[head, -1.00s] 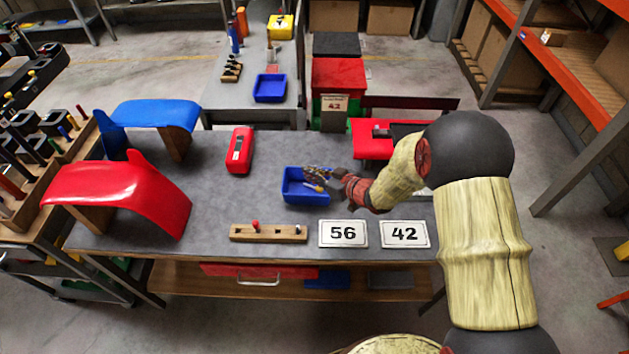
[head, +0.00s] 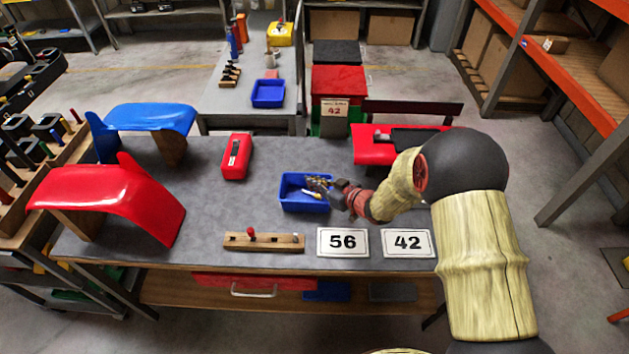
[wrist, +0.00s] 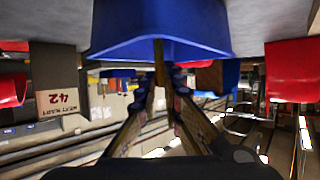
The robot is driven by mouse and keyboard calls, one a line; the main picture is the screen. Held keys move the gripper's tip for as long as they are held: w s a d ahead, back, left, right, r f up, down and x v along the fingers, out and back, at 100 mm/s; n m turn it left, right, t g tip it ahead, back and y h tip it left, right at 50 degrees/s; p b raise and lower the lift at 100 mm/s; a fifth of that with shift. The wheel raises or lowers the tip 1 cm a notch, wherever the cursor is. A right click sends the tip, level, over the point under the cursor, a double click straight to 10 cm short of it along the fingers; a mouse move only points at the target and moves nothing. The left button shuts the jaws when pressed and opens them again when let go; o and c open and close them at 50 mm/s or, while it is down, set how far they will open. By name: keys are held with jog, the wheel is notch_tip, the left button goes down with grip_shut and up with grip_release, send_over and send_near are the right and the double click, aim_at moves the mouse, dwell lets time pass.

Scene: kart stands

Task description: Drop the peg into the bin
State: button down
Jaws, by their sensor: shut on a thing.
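The blue bin (head: 291,203) stands on the grey workbench, near its middle. My gripper (head: 318,185) reaches in from the right, with its fingertips over the bin's right part. A small yellowish peg (head: 311,193) shows at the fingertips in the head view. In the wrist view the fingers close on a thin brownish-yellow piece, the peg (wrist: 160,62), seen against the blue bin (wrist: 115,35). The peg's far end and the bin's inside are mostly hidden. I cannot tell how deep the peg hangs.
A red box (head: 236,157) and curved red (head: 110,200) and blue (head: 150,118) panels stand left. A red seat (head: 375,150) is behind my arm.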

jog(key=c, duration=1.9)
grip_release()
jog(key=v, duration=1.2)
